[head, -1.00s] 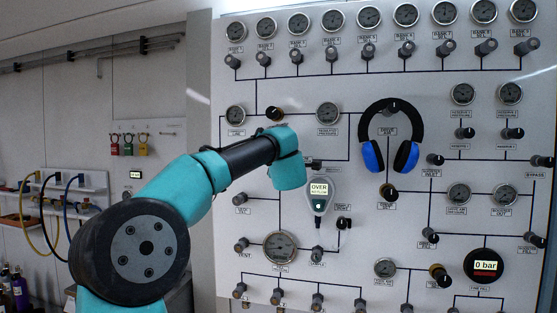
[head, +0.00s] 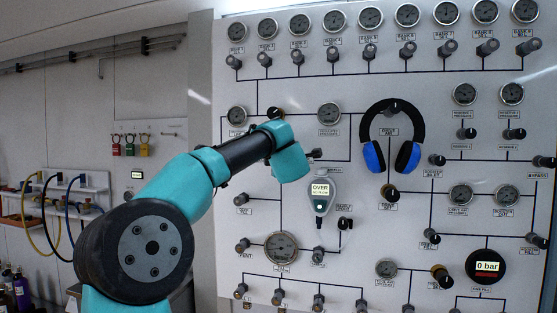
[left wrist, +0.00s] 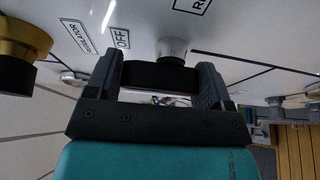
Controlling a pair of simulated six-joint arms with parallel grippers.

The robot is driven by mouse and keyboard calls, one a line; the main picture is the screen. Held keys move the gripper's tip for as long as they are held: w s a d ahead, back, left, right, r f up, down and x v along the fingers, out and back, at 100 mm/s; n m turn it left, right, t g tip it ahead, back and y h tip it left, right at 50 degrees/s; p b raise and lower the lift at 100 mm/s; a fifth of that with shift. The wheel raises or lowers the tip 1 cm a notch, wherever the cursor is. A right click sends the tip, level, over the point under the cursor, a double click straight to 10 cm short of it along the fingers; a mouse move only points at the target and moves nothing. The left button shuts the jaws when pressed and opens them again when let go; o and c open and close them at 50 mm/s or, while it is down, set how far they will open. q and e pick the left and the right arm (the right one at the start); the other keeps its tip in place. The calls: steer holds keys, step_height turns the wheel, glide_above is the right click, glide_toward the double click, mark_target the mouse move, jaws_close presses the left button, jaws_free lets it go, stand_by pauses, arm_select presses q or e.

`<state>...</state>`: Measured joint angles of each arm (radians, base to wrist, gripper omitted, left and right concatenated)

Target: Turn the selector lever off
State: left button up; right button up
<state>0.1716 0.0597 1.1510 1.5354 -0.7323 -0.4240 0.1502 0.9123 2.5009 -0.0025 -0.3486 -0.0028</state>
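The selector lever (left wrist: 158,77) is a dark bar on a short silver stem, seen close up in the left wrist view. An OFF label (left wrist: 122,38) is on the panel to the left of the stem. My left gripper (left wrist: 160,82) has one finger at each end of the bar, and the bar fills the space between them with no clear gap. In the head view my teal left wrist (head: 291,160) covers most of this spot, and only a small dark part shows to its right. My right gripper is not in view.
The white panel (head: 350,225) is crowded with gauges and knobs. Headphones (head: 416,133) hang right of my wrist, and a handheld meter (head: 321,191) reading OVER is just below it. A brass and black knob (left wrist: 18,55) is at the left wrist view's left edge.

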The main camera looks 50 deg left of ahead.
arm_select(q)
steer(key=o, duration=0.4)
steer(key=v, duration=1.7)
steer(key=shift+s, duration=0.2)
steer(key=shift+d, duration=0.15)
